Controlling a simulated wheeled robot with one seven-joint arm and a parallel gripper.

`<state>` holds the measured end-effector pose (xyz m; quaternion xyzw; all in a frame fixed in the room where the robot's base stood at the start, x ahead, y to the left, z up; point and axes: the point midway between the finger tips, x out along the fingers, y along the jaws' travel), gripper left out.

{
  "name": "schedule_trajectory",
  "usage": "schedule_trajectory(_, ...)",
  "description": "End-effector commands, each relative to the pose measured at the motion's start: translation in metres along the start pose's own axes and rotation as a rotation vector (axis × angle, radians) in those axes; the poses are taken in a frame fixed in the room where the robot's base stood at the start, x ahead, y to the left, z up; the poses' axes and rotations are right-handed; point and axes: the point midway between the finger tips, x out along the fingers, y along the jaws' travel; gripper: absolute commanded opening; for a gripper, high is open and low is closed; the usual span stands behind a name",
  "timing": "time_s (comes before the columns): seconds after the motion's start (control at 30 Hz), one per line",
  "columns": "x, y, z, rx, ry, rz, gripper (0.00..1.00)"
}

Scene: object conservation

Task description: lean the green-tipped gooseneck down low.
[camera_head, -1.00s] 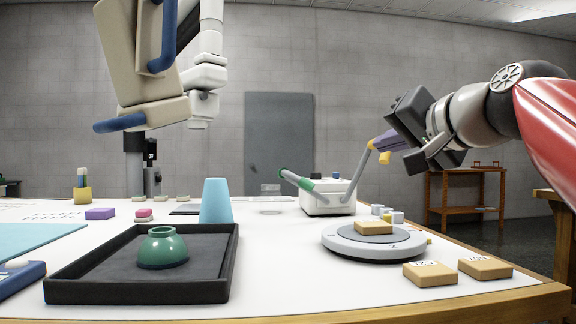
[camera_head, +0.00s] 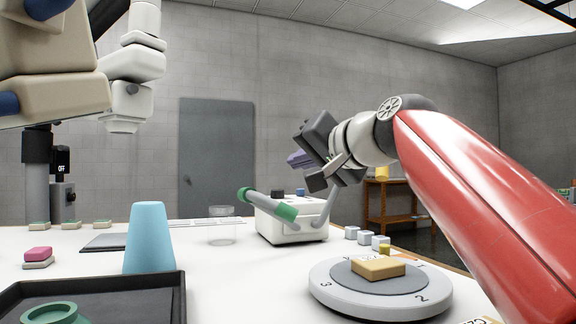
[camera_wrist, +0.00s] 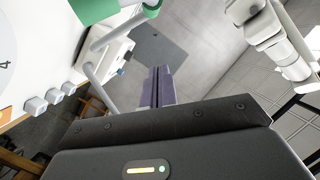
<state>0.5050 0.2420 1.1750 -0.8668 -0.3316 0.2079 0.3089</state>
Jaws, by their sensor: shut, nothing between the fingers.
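The green-tipped gooseneck (camera_head: 266,203) slants up to the left from the white box (camera_head: 290,228), with a green end and a thicker green sleeve. Its green parts show large at the top of the wrist view (camera_wrist: 95,10). A second grey neck (camera_head: 327,205) rises from the box's right side; its upper end is hidden behind my gripper. My gripper (camera_head: 298,160) is above and slightly right of the green-tipped neck in the picture, apart from it. Its purple fingers (camera_wrist: 158,85) are closed together with nothing between them.
A round numbered turntable (camera_head: 380,291) bearing a wooden block (camera_head: 378,267) stands in front right. A blue cone-shaped cup (camera_head: 149,238), a clear dish (camera_head: 222,232) and a black tray (camera_head: 178,305) are to the left. Small cubes (camera_head: 365,237) sit right of the box.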

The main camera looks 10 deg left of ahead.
Motion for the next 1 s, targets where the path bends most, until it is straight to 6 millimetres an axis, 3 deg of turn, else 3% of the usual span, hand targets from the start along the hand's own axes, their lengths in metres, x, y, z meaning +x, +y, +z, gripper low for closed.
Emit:
schedule_trajectory(0.37, 0.082, -0.001, 0.000, 0.001, -0.004, 0.002, 0.00)
schedule_trajectory(0.43, 0.083, 0.001, 0.017, 0.001, -0.005, -0.002, 0.00)
schedule_trajectory(0.6, 0.087, 0.001, 0.034, 0.002, -0.002, 0.000, 0.00)
schedule_trajectory(1.0, 0.088, 0.001, 0.039, 0.001, 0.000, 0.001, 0.00)
